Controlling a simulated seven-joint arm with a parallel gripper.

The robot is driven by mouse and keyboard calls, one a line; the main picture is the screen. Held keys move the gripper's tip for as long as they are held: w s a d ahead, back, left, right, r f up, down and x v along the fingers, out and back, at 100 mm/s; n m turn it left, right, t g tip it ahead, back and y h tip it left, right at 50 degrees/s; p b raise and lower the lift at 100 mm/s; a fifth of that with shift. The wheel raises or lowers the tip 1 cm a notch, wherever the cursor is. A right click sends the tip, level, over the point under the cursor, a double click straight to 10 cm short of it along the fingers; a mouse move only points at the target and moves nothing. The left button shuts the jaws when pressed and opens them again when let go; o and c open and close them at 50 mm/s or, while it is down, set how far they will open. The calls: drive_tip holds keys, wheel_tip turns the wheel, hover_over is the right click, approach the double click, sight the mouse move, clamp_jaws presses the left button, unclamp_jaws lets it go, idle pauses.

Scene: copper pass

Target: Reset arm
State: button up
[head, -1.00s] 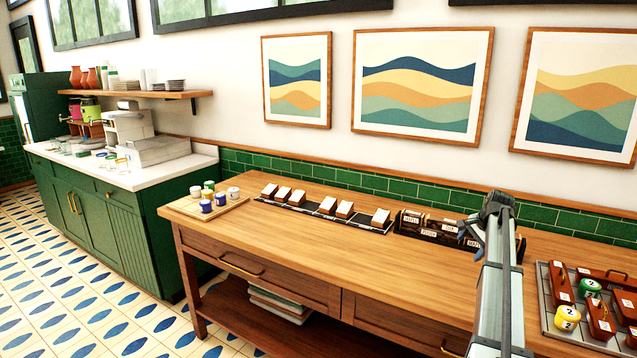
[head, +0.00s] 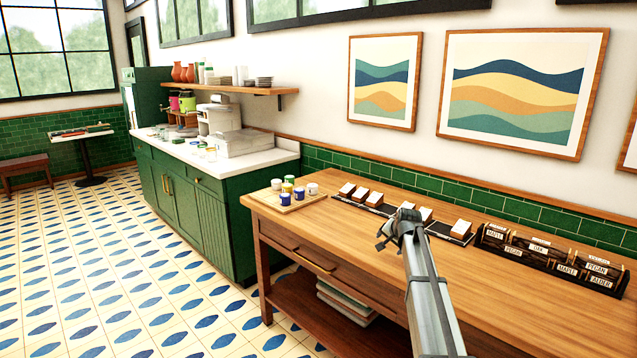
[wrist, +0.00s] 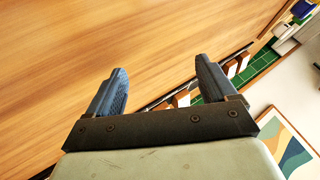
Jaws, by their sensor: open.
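My gripper (head: 392,228) is at the end of my grey arm, above the wooden counter (head: 400,265) in the head view. In the wrist view, my gripper (wrist: 158,82) has its two fingers spread wide apart, with nothing between them but a view of the bare counter top behind. It is empty and touches nothing that I can see. The arm reaches up from the bottom of the head view and hides part of the counter's front.
White-topped blocks (head: 425,215) stand in a dark strip along the wall. A dark labelled rack (head: 550,262) stands right of them. A wooden board (head: 285,203) with several small jars is at the counter's left end. A green cabinet (head: 225,215) stands beyond; tiled floor is open left.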

drive_tip(key=s+a+f+n+y, duration=0.1)
drive_tip(key=a+f+n, duration=0.15)
drive_tip(key=a, duration=0.95)
drive_tip(key=s+a+f+n+y, duration=0.1)
drive_tip(key=a+f+n, duration=0.15)
drive_tip(key=a, duration=0.95)
drive_tip(key=s+d+f+g+h, duration=0.1)
drive_tip(key=s+d+f+g, duration=0.15)
drive_tip(key=s+f, duration=0.85)
drive_tip(key=s+d+f+n+g, duration=0.15)
drive_tip(key=s+d+f, duration=0.25)
drive_tip(key=s+f, duration=0.65)
drive_tip(key=s+d+f+g+h, duration=0.1)
drive_tip(key=s+d+f+g, duration=0.2)
drive_tip(key=s+f, duration=0.75)
drive_tip(key=s+d+f+g, duration=0.2)
drive_tip(key=s+f, duration=0.3)
drive_tip(key=s, duration=0.8)
drive_tip(key=s+d+f+n+g, duration=0.1)
drive_tip(key=s+f, duration=0.4)
drive_tip(key=s, duration=0.7)
drive_tip(key=s+d+f+g, duration=0.3)
drive_tip(key=s+f+g, duration=0.1)
drive_tip(key=s, duration=0.9)
drive_tip(key=shift+s+d+f+g+h, duration=0.2)
drive_tip(key=shift+s+f+g+h, duration=0.1)
drive_tip(key=shift+f+g+h, duration=0.1)
drive_tip(key=shift+n, duration=0.25)
